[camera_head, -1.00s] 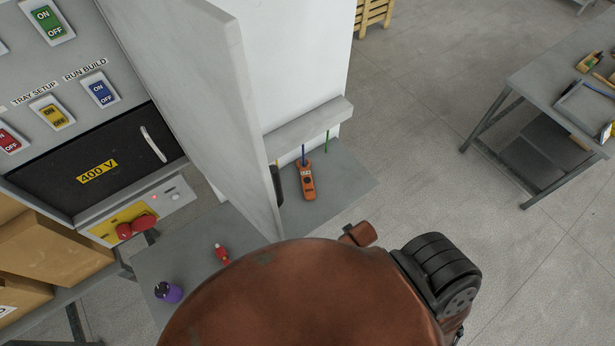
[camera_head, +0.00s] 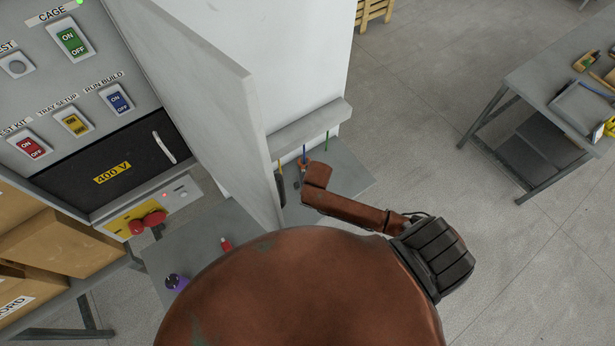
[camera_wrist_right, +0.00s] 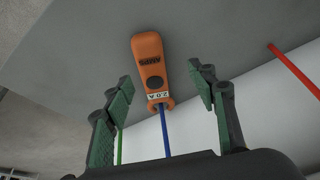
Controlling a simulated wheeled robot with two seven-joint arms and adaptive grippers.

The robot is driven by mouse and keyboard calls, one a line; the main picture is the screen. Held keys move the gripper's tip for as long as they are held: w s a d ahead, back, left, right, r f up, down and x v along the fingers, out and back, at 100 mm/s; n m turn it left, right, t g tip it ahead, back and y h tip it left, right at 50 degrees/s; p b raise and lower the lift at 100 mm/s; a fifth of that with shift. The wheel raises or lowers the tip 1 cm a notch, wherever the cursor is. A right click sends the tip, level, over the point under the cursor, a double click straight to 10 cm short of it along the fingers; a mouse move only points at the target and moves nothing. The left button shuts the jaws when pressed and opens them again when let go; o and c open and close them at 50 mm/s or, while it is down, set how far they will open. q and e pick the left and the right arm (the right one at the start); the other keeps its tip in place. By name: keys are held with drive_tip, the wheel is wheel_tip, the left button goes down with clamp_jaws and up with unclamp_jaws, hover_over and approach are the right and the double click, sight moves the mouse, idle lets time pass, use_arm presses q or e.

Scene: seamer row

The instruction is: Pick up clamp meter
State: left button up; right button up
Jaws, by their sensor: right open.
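The clamp meter (camera_wrist_right: 150,62) is orange, with a dark round button and a small "2.0 A" display. In the right wrist view it lies on the grey surface, its jaw end at a blue cable (camera_wrist_right: 166,133); I cannot tell whether the jaw encloses the cable. My right gripper (camera_wrist_right: 162,88) is open, its green-padded fingers on either side of the meter's display end, with gaps on both sides. In the head view my right arm hides most of the meter and the gripper. My left gripper is in neither view.
A tall grey panel (camera_head: 205,105) stands left of the meter's spot. A ledge (camera_head: 310,128) sits above it, with a green cable (camera_head: 327,141) nearby. A red cable (camera_wrist_right: 293,70) shows in the wrist view. A purple object (camera_head: 176,283) and a red object (camera_head: 226,244) lie left.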

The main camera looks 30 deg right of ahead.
drive_tip(key=w, duration=0.1)
drive_tip(key=d+r, duration=0.1)
drive_tip(key=w, duration=0.1)
drive_tip(key=shift+w+d+r+m+h, duration=0.3)
drive_tip(key=shift+w+d+m+h, duration=0.05)
drive_tip(key=shift+m+h, duration=0.05)
drive_tip(key=shift+w+d+f, duration=0.1)
drive_tip(key=shift+w+d, duration=0.05)
drive_tip(key=shift+w, duration=0.05)
drive_tip(key=shift+s+p+x, duration=0.2)
drive_tip(key=shift+p+x, duration=0.2)
drive_tip(key=shift+x, duration=1.45)
drive_tip(key=shift+s+p+x, duration=0.15)
drive_tip(key=shift+p+x, duration=0.25)
drive_tip(key=shift+x, duration=1.45)
drive_tip(key=shift+f, duration=0.15)
drive_tip(key=shift+c, duration=0.6)
drive_tip(key=c, duration=1.3)
